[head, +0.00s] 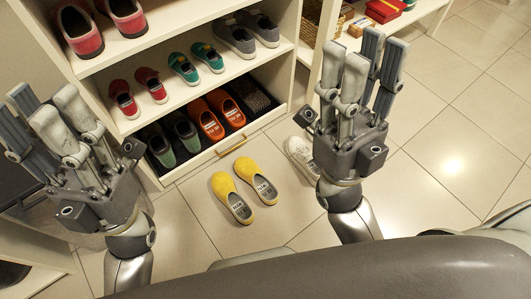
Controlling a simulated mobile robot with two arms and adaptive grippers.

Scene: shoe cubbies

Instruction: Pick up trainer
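A white trainer (301,152) lies on the tiled floor in front of the cubby, just left of my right gripper. Part of it is hidden behind that gripper and its wrist. My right gripper (364,62) is raised with its fingers apart, pointing up and away, and nothing shows between them. My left gripper (45,108) is at the left of the view, also with fingers apart and empty. It stands in front of the left side of the cubby, far from the trainer.
Yellow slip-on shoes (245,188) stand on the floor left of the trainer. The shoe cubby (205,157) holds several pairs: orange (215,120), green (183,67), red (137,92) and grey (248,33). A second shelf with a red box (384,9) stands behind. Floor at right is clear.

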